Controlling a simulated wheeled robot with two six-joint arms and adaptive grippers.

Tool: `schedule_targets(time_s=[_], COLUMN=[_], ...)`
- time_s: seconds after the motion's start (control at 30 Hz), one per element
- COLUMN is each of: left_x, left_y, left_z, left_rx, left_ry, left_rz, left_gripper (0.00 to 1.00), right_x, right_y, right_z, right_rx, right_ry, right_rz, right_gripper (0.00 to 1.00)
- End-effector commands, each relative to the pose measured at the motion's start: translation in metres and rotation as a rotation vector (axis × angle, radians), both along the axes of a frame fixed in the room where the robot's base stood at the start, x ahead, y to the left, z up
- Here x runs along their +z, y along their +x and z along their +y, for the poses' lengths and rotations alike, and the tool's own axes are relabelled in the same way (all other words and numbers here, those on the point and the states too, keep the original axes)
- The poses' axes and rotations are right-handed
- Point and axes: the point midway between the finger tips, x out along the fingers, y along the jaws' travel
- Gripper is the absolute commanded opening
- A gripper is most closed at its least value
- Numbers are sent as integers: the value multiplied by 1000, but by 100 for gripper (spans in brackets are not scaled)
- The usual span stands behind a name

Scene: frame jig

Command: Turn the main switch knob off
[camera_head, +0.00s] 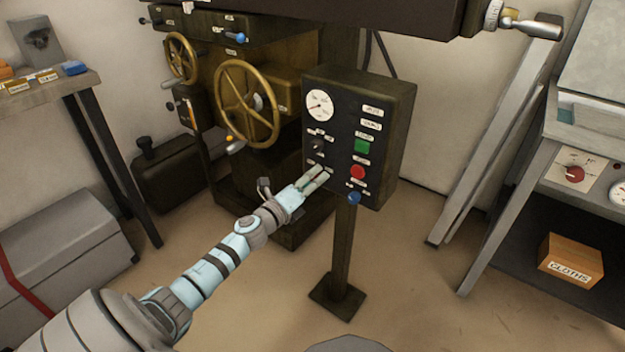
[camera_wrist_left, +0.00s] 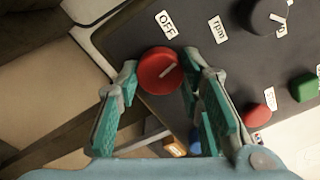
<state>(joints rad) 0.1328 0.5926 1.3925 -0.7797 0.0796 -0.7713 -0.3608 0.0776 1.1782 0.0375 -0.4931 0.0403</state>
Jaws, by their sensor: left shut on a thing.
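My left gripper (camera_head: 318,178) is at the lower left of the control box's face (camera_head: 341,135). Its fingers lie on either side of the knob, shut on it. In the head view the gripper hides the knob. My right gripper is not in view.
Near the knob are a black rpm knob (camera_head: 318,146), a green button (camera_head: 361,146) and a red button (camera_head: 357,172). Floor in front is clear.

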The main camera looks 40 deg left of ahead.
Motion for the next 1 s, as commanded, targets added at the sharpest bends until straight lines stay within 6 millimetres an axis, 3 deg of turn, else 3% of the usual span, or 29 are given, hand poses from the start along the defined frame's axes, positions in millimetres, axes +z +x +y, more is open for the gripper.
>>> schedule_targets(time_s=[0.5,1.0], left_x=[0,-1], left_y=[-1,-1], left_z=[-1,-1], left_rx=[-1,1], left_ry=[-433,-583], left_rz=[-6,-9], left_gripper=[6,6], right_x=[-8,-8], right_y=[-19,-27], right_z=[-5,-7], right_rx=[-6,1], right_ry=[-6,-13], right_rz=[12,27], right_gripper=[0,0])
